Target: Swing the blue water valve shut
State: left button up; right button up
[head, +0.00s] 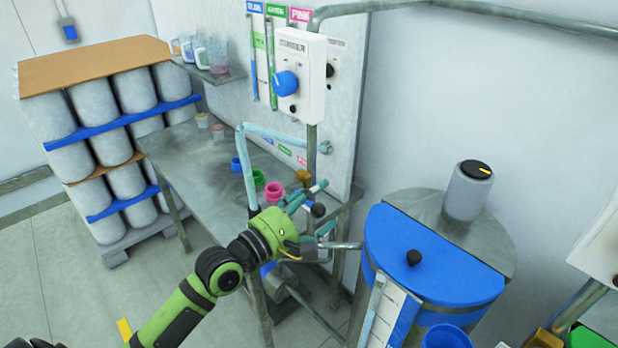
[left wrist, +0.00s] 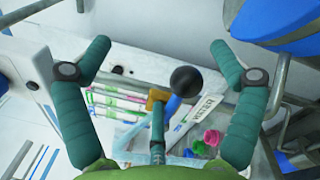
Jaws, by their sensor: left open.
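The water valve shows in the left wrist view as a brass body (left wrist: 157,97) with a blue lever (left wrist: 172,105) ending in a black ball knob (left wrist: 186,81). A "WATER" label (left wrist: 203,107) is beside it. In the head view the brass body (head: 303,176) is at the bench's right end, and the black knob (head: 318,210) shows by my left gripper (head: 320,208). My left gripper is open, its teal fingers spread wide. In the left wrist view the knob appears between the fingers (left wrist: 158,50), with no visible contact. The blue lever is mostly hidden in the head view. My right gripper is not in view.
A drum with a blue half lid (head: 430,262) stands right of the gripper. A metal bench (head: 190,165) holds blue, green and pink pots. A dosing panel (head: 298,75) with a blue knob is above. Stacked grey drums (head: 108,140) stand left. Pipes pass near the gripper.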

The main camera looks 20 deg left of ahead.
pick_arm(q)
jog(key=f, duration=0.2)
jog(key=f+g, duration=0.1)
jog(key=shift+s+d+f, duration=0.15)
jog(key=shift+s+f, duration=0.1)
jog(key=shift+f, duration=0.05)
jog(key=shift+s+a+f, duration=0.15)
jog(key=shift+s+a, duration=0.1)
jog(key=shift+s, duration=0.2)
send_near(318, 217)
jog(key=shift+w+a, duration=0.25)
jog(key=shift+w, duration=0.75)
jog(key=shift+w+f, duration=0.1)
